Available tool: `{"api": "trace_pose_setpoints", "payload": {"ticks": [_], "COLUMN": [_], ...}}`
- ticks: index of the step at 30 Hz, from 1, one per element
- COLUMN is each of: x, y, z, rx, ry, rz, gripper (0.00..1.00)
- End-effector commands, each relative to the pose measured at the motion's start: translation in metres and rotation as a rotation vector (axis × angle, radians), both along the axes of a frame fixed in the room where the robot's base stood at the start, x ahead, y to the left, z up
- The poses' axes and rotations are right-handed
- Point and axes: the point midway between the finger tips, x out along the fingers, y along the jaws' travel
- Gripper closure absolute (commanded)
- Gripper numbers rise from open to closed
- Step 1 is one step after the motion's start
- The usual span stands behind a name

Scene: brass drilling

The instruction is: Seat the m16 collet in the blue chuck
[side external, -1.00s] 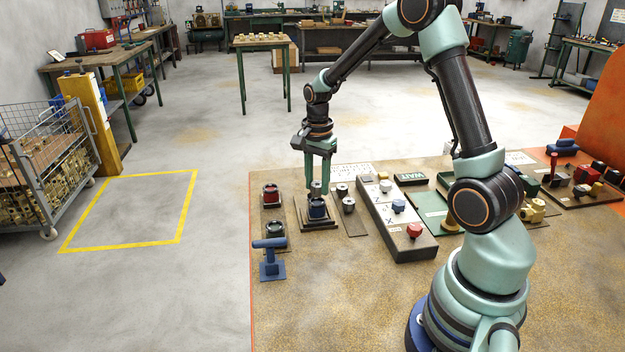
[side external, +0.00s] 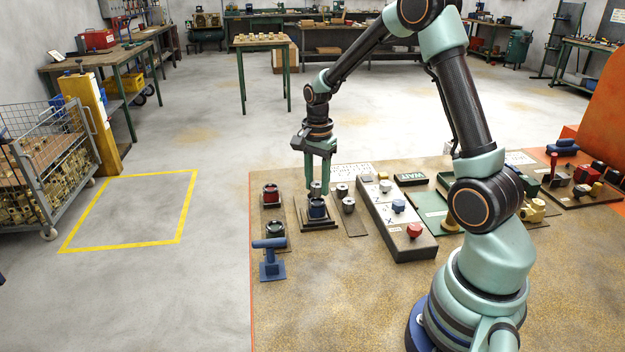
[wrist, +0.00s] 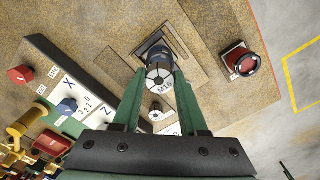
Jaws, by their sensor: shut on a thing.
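My gripper (side external: 318,184) is shut on a grey metal collet (side external: 315,188). The blue chuck (side external: 317,208) stands on a dark square base directly under the collet. In the wrist view the chuck (wrist: 166,51) is partly hidden behind the collet. The collet looks upright and at the chuck's mouth. I cannot tell how far it is inside.
A red chuck (side external: 271,195) and a dark chuck (side external: 275,230) stand to the left, with a blue T-handle (side external: 270,257) in front. Loose collets (side external: 348,205) stand close on the right, beside a button console (side external: 405,243). The front of the table is clear.

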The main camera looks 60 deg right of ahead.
Motion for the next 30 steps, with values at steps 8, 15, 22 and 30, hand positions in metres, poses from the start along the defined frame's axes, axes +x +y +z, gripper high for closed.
{"api": "trace_pose_setpoints", "payload": {"ticks": [8, 15, 22, 30], "x": [0.000, 0.000, 0.000, 0.000], "y": [0.000, 0.000, 0.000, 0.000], "z": [-0.002, -0.006, -0.010, -0.014], "rx": [0.000, 0.000, 0.000, 0.000], "ry": [0.000, 0.000, 0.000, 0.000], "rz": [0.000, 0.000, 0.000, 0.000], "gripper": [1.00, 1.00, 1.00, 1.00]}}
